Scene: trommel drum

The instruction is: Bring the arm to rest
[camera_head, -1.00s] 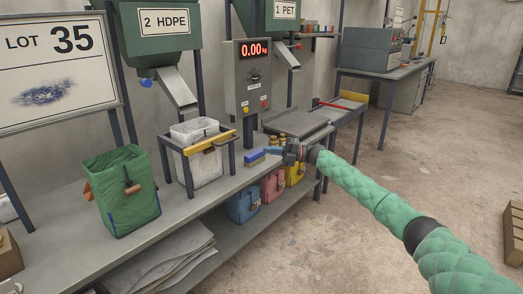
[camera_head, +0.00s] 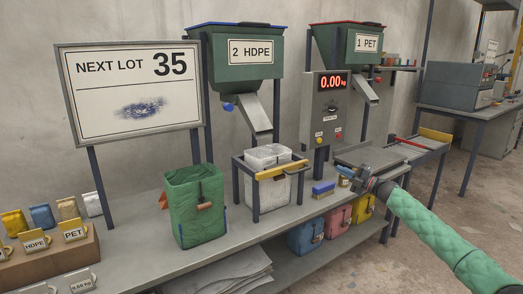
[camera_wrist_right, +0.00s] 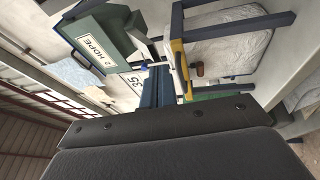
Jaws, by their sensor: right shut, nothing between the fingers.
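My right arm, in a green quilted sleeve, comes in from the right in the head view. Its gripper (camera_head: 352,178) is shut and empty over the bench, in front of the weighing platform (camera_head: 352,157) and just right of a blue brush (camera_head: 323,189). I cannot tell how high it is above the bench. In the right wrist view, the dark blue fingers (camera_wrist_right: 157,88) show close together, with nothing between them. My left gripper is not in view.
The bench (camera_head: 222,258) carries a green bag (camera_head: 190,215) and a framed white bin (camera_head: 270,185). The 2 HDPE hopper (camera_head: 235,65) hangs above. A display reads 0.00 kg (camera_head: 333,82). Coloured bags, such as a red one (camera_head: 338,221), stand below. Open floor lies at right.

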